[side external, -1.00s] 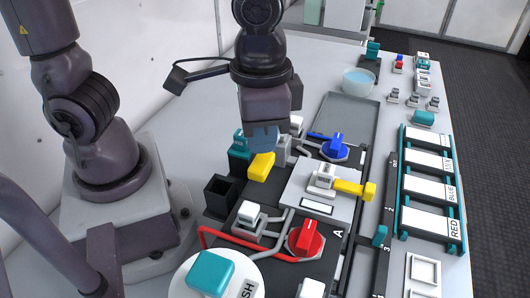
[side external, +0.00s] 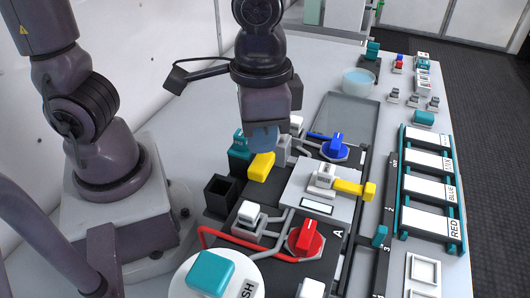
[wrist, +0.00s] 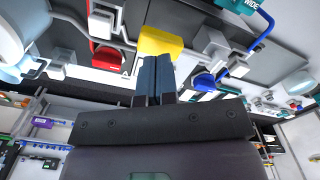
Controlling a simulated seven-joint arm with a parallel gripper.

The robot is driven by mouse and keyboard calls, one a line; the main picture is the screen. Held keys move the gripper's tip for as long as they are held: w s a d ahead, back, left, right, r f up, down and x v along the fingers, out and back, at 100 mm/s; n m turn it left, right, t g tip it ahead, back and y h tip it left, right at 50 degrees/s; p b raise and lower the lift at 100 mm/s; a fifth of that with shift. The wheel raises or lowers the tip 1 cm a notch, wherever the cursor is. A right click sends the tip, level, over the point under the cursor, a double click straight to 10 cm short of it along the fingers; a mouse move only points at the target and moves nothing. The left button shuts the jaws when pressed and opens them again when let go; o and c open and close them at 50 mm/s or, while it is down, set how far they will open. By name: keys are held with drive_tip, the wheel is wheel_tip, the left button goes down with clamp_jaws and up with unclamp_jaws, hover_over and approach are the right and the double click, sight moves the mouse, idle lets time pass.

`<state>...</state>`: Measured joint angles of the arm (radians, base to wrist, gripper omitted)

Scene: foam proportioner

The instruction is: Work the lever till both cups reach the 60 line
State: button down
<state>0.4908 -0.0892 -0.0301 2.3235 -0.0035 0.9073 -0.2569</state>
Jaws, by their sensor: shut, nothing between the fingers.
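A yellow lever block (side external: 261,167) sits just below my gripper (side external: 264,148), and it also shows in the wrist view (wrist: 160,42). My fingers (wrist: 153,78) are shut together with nothing between them, their tips at the block's near edge. I cannot tell if they touch it. A second yellow handle (side external: 354,188) projects from a white fitting on the pale plate. A red valve knob (side external: 306,236) and a blue valve knob (side external: 335,144) sit on either side of that plate. No cup with a readable 60 line can be made out.
A dark open square holder (side external: 221,196) stands left of the machine. A round white pad with a teal block (side external: 211,272) is in front. A grey tray (side external: 346,118) and a bowl of bluish liquid (side external: 358,82) lie behind. A teal label rack (side external: 402,191) stands right.

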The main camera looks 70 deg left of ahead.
sight(262, 161)
drive_tip(key=shift+f, duration=0.1)
idle(0.3)
drive_tip(key=shift+f, duration=2.2)
drive_tip(key=shift+r, duration=4.05)
drive_tip(key=shift+f, duration=1.75)
